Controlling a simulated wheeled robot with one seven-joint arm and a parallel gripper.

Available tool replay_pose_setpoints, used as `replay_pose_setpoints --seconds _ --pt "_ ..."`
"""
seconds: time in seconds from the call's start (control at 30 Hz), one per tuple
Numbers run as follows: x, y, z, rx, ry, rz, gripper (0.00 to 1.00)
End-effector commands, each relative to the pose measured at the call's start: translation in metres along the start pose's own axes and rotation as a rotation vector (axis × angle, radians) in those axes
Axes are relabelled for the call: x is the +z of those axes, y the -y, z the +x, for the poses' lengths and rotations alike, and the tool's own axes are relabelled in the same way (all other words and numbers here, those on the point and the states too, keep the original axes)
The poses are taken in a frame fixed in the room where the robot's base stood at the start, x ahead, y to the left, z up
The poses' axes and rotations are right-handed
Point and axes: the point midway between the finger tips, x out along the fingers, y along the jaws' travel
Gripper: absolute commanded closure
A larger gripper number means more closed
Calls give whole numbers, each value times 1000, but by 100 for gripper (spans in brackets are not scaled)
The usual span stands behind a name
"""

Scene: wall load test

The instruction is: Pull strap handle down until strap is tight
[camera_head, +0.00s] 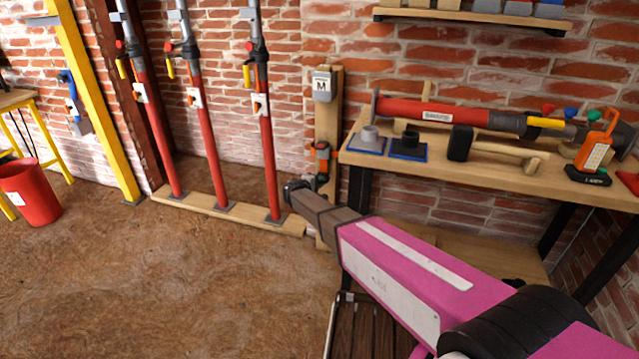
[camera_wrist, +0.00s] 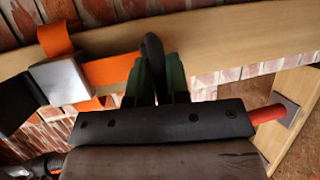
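An orange strap (camera_wrist: 112,72) runs along the wooden post in the wrist view, through a grey metal buckle (camera_wrist: 62,78). At its right end is a dark, rounded strap handle (camera_wrist: 153,48). My gripper (camera_wrist: 158,75) has green finger pads on both sides of this handle and appears shut on it; the contact is partly hidden. In the head view, my gripper (camera_head: 291,188) is low on the left side of the wooden post (camera_head: 329,120).
Red props (camera_head: 268,140) stand on a floor plank (camera_head: 235,219) left of the post. A workbench (camera_head: 375,155) with tools is close on the right. A red bucket (camera_head: 30,190) stands far left. The floor at front left is clear.

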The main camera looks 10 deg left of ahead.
Motion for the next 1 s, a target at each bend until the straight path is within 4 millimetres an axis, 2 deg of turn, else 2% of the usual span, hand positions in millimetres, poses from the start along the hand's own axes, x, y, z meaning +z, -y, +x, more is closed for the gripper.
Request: replay_pose_setpoints --seconds 0.23,0.53,0.83,0.87,0.9,0.93,1.0 --pt "-1 10 2 -4 1 3 100" --pt "-6 57 12 -5 2 5 100" --pt "-5 60 12 -5 1 7 100" --pt "-5 60 12 -5 1 7 81" --pt "-5 60 12 -5 1 7 68" --pt "-5 60 12 -5 1 6 60" --pt "-5 60 12 -4 1 5 60"
